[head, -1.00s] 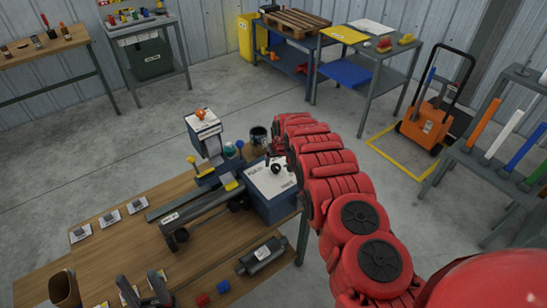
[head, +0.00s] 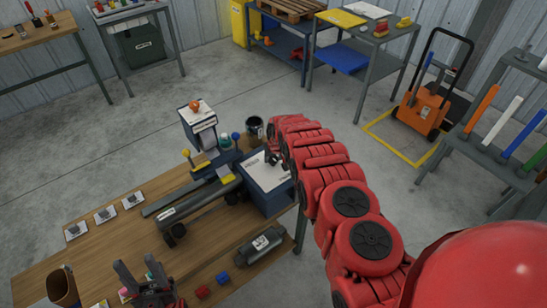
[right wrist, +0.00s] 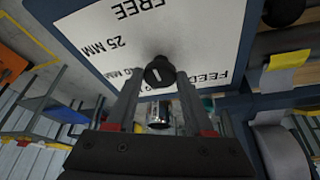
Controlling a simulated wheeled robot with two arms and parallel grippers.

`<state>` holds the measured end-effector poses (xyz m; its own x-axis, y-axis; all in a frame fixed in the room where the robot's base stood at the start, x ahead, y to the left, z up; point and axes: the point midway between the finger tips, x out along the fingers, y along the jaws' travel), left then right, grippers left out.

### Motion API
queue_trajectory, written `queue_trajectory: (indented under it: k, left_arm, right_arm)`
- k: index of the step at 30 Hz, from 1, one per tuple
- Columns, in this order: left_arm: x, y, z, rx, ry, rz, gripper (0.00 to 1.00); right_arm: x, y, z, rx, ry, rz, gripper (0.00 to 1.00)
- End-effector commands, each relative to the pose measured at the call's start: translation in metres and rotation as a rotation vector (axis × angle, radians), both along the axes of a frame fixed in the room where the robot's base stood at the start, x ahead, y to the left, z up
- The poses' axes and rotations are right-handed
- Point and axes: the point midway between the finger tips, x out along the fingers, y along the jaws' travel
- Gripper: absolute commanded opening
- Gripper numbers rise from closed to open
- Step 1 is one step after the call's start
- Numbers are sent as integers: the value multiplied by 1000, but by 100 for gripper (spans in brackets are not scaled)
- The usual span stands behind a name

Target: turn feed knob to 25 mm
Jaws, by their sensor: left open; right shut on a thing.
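The feed knob (right wrist: 160,73) is black with a short white mark and sits on a white panel (right wrist: 190,35) in the right wrist view. The panel reads FREE, 25 MM and FEED; another label is partly hidden by my finger. I cannot tell which label the mark points to. My right gripper (right wrist: 161,82) is shut on the knob, one finger on each side. In the head view my right gripper (head: 272,157) is at the top of the blue control box (head: 268,191). My left gripper (head: 142,277) is open and empty over the workbench's front.
The workbench (head: 120,238) carries a dark muffler (head: 262,246), red and blue blocks, and several small plates at the left. A dark mug (head: 254,127) is close to my right gripper.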

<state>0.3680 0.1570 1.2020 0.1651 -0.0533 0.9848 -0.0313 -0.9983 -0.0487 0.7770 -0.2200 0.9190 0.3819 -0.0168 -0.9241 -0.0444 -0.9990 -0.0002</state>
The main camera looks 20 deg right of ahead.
Motion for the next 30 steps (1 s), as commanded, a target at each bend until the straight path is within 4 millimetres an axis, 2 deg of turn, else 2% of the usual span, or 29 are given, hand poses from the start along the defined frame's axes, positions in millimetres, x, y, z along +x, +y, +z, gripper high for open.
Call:
queue_trajectory:
  k: [1,4,17,30]
  left_arm:
    - [0,0,0,0,0,0,50]
    - [0,0,0,0,0,0,50]
    - [0,0,-9,0,0,0,50]
    - [0,0,-32,0,0,0,50]
  right_arm:
    - [0,0,0,0,0,0,18]
    - [0,0,0,0,0,0,0]
    - [1,-3,-1,1,-2,85,0]
    - [2,-5,-3,-1,-4,430,0]
